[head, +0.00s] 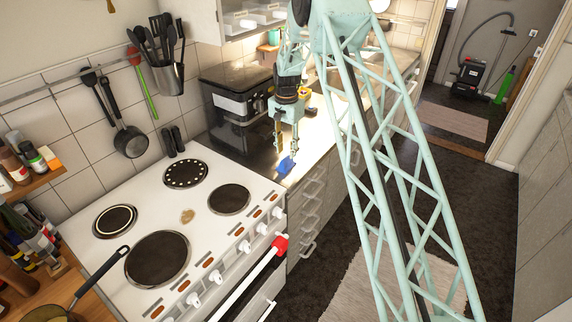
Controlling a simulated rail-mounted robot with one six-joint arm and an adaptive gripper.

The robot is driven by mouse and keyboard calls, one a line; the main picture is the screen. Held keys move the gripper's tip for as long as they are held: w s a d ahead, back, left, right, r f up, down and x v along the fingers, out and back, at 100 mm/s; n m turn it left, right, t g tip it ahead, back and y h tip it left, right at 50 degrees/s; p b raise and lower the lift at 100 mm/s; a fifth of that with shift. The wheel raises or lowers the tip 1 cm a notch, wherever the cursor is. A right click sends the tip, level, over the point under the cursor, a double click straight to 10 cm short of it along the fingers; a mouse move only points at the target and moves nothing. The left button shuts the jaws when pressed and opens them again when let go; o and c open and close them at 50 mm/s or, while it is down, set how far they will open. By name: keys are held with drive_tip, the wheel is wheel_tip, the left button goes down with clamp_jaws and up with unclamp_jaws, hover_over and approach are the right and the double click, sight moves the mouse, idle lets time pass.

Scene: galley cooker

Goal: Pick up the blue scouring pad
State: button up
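The blue scouring pad (286,166) lies on the dark worktop close to its front edge, just right of the cooker. My gripper (286,148) points down right above the pad. Its two fingers are apart with a gap between them, and nothing shows held in it. The fingertips are close to the pad's upper side; I cannot tell whether they touch it.
The white cooker (205,215) with several dark hotplates stands left of the pad. A black and silver appliance (236,100) stands behind on the worktop. A red cloth or knob (280,245) is on the cooker's front rail. Drawers (312,205) lie below the worktop.

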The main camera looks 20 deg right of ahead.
sight(286, 158)
drive_tip(key=shift+f, duration=0.15)
drive_tip(key=shift+a+f+p, duration=0.1)
drive_tip(key=shift+f+p, duration=0.3)
drive_tip(key=shift+f, duration=2.05)
drive_tip(key=shift+c, duration=0.6)
drive_tip(key=c, duration=0.8)
